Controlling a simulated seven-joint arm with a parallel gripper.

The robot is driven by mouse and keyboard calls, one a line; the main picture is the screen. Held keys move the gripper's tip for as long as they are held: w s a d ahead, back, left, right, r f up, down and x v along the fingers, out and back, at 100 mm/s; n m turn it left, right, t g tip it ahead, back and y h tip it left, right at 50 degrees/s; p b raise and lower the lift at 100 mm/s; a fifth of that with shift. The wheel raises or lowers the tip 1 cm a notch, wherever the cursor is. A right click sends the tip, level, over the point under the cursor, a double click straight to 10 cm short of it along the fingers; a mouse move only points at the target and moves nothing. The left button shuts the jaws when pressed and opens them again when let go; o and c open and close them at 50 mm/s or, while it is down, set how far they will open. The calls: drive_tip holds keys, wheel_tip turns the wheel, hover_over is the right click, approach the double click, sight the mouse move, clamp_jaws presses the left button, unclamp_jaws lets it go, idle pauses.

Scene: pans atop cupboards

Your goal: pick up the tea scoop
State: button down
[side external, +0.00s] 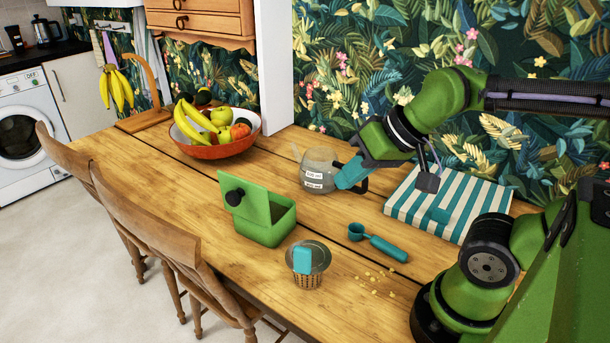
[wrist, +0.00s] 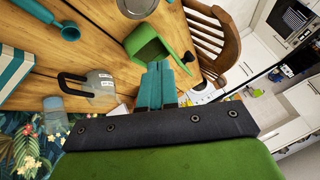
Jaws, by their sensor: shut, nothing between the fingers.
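The teal tea scoop (side external: 378,243) lies on the wooden table, its round bowl to the left and its handle pointing right toward my base. In the wrist view the scoop (wrist: 48,15) is at the top left corner, its handle cut off by the frame edge. My gripper (side external: 343,184) has teal fingers and is above the table beside the glass jug, behind and left of the scoop and apart from it. In the wrist view the gripper (wrist: 160,66) has its fingers together with nothing between them, pointing toward the green box.
A glass jug (side external: 318,166) with a dark handle stands by my fingers. An open green box (side external: 264,222) and a strainer cup (side external: 307,279) stand left of the scoop. A striped cloth (side external: 465,213) lies behind it, crumbs (side external: 381,284) in front. A fruit bowl (side external: 214,149) stands farther back.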

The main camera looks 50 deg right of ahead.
drive_tip(key=c, duration=1.8)
unclamp_jaws()
drive_tip(key=o, duration=1)
drive_tip(key=w+d+f+g+h, duration=0.1)
drive_tip(key=w+d+f+g, duration=0.25)
drive_tip(key=d+f, duration=0.25)
drive_tip(key=n+g, duration=0.4)
drive_tip(key=g, duration=0.4)
hover_over(388, 245)
drive_tip(key=w, duration=0.2)
drive_tip(key=shift+h, duration=0.4)
drive_tip(key=f, duration=0.8)
drive_tip(key=d+f, duration=0.1)
drive_tip(key=f, duration=0.4)
drive_tip(key=shift+s, duration=0.15)
drive_tip(key=x, duration=0.4)
drive_tip(key=shift+w+a+f, duration=0.1)
drive_tip(key=shift+w+a, duration=0.15)
drive_tip(key=shift+a, duration=0.15)
drive_tip(key=shift+s+f, duration=0.2)
drive_tip(key=shift+f, duration=0.35)
